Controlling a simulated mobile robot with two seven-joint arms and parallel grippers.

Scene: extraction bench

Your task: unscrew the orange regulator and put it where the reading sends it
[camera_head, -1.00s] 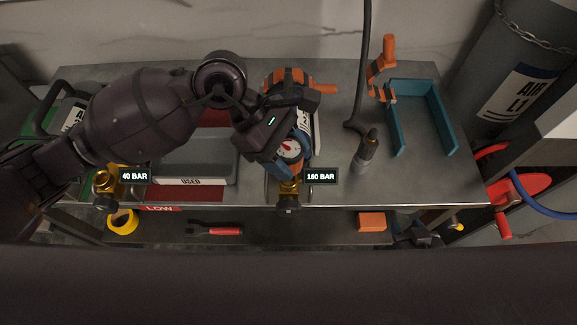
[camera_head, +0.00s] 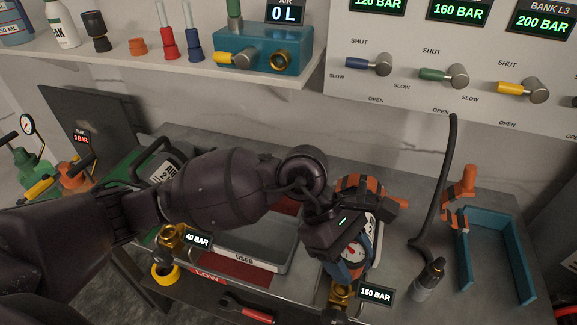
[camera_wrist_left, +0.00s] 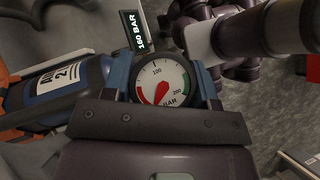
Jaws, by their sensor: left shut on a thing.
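My left gripper (camera_head: 347,245) is shut on a round gauge (camera_head: 352,252), above a brass valve (camera_head: 340,292) tagged 160 BAR. In the left wrist view the gauge (camera_wrist_left: 161,83) sits between blue side pieces. Its dial is white with a red needle; the exact reading is hard to tell. A blue cylinder (camera_wrist_left: 70,85) with a white label lies beside it. An orange-and-black piece with a handle (camera_head: 370,190) is just behind the gripper; the arm partly hides it. I cannot tell whether it is joined to the gauge. My right gripper is not in view.
A grey USED tray (camera_head: 250,255) lies on a red LOW mat (camera_head: 235,272). A teal open frame (camera_head: 497,255) and another orange-and-black piece (camera_head: 460,200) are at the right. A dark hose (camera_head: 440,180) stands between. Another brass valve (camera_head: 172,236) is tagged 40 BAR.

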